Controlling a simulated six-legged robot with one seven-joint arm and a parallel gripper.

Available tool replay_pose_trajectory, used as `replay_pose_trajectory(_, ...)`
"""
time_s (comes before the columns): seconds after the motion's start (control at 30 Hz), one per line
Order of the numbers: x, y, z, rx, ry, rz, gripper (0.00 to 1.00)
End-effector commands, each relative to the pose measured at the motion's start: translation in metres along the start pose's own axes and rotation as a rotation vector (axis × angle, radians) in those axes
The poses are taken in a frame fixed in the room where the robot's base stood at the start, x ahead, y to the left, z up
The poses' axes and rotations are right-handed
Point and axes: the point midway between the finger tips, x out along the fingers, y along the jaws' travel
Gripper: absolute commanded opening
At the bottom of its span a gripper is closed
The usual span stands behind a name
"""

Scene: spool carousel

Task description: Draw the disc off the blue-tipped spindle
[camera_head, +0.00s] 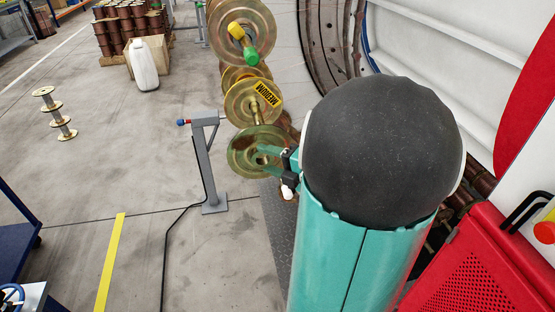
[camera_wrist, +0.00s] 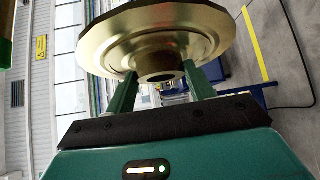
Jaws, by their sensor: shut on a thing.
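A brass-coloured disc (camera_head: 243,152) hangs at the lower end of a row of similar discs in the head view. In the wrist view the disc (camera_wrist: 155,35) fills the top, with its round hub facing me. My gripper (camera_wrist: 160,82) has one finger on each side of the hub and is shut on it; the gripper (camera_head: 268,162) also shows in the head view at the disc's right side. I cannot tell whether a spindle still runs through the held disc.
A disc with a yellow label (camera_head: 268,94) sits just above the held one, and a green-tipped spindle (camera_head: 250,56) higher up. A grey stand (camera_head: 213,175) with a black cable is close on the left. A red perforated case (camera_head: 465,280) is at lower right. Floor at left is mostly clear.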

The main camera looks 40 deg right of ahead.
Motion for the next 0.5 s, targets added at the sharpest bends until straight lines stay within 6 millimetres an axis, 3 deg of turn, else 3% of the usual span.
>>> replay_pose_trajectory(0.5,0.036,0.011,-0.041,-0.003,0.003,0.003,0.12)
